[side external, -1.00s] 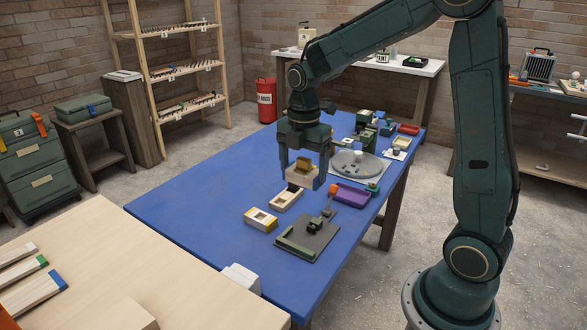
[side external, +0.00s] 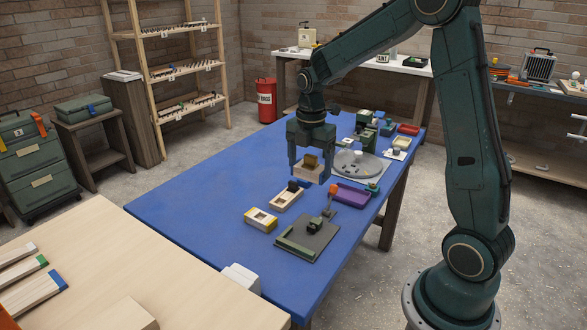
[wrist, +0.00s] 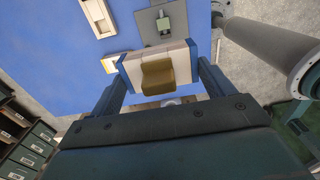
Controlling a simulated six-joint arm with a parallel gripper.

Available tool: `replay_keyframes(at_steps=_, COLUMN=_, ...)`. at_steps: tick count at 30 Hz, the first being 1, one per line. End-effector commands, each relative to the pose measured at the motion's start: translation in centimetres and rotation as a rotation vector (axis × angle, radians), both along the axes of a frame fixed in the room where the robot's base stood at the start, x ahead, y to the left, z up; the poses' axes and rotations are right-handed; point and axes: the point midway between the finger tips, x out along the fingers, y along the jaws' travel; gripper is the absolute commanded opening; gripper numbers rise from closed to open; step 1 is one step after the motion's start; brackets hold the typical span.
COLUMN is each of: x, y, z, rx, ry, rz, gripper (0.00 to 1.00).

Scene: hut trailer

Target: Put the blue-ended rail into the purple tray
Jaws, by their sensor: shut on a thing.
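My gripper (side external: 309,175) is shut on a pale wooden rail (side external: 307,174) with a brass block on top, held above the blue table. In the wrist view the rail (wrist: 133,68) spans between the fingers (wrist: 158,76). Blue shows at its ends beside the fingers, though finger and rail end are hard to tell apart. The purple tray (side external: 350,195) lies on the table, right of and below the held rail in the side view. Part of the tray is hidden by an orange-topped post.
A yellow-ended wooden piece (side external: 260,220) and a pale one (side external: 286,201) with a black part lie left of the tray. A dark plate (side external: 308,245) with a fixture stands in front. A grey round turntable (side external: 370,168) lies behind. The table's left part is clear.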

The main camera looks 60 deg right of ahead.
Motion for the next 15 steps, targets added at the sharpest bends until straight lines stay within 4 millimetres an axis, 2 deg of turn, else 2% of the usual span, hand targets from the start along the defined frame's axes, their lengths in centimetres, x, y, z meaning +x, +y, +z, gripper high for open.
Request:
replay_keyframes(at_steps=1, x=0.1, y=-1.6, z=-0.7, rx=0.001, ry=0.003, rz=-0.007, gripper=0.58)
replay_keyframes(at_steps=8, x=0.1, y=-8.8, z=-3.8, rx=0.001, ry=0.003, rz=-0.009, gripper=0.58)
replay_keyframes(at_steps=15, x=-1.4, y=-15.9, z=-7.2, rx=0.002, ry=0.002, rz=-0.007, gripper=0.58)
